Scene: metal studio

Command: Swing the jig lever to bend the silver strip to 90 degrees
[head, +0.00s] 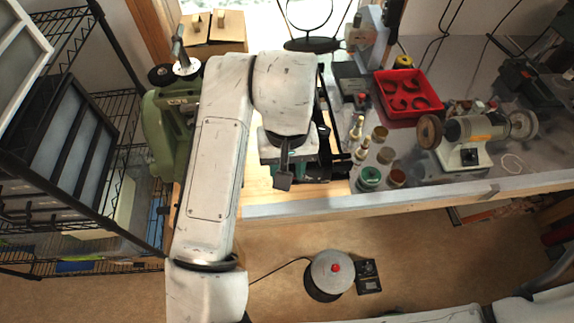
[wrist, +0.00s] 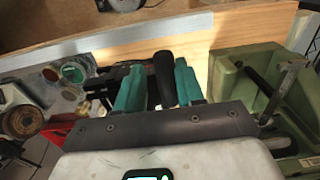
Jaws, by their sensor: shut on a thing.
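In the wrist view my gripper (wrist: 158,68) has its two green fingers on either side of a black rounded handle (wrist: 165,80), which looks like the jig lever's grip. The gripper is shut on it. The jig body is mostly hidden behind the fingers; dark metal parts (wrist: 102,84) show just left of them. In the head view my arm covers most of the jig and the gripper, with only a bit of green showing at the bench's front edge. I cannot make out the silver strip or its bend angle in either view.
A green cast machine (head: 165,125) stands close on the left of my arm. To the right are small jars (head: 370,178), a red tray (head: 408,92) of curved pieces and a bench grinder (head: 475,138). Wire shelving (head: 90,150) stands far left. Floor in front holds a round pedestal (head: 330,275).

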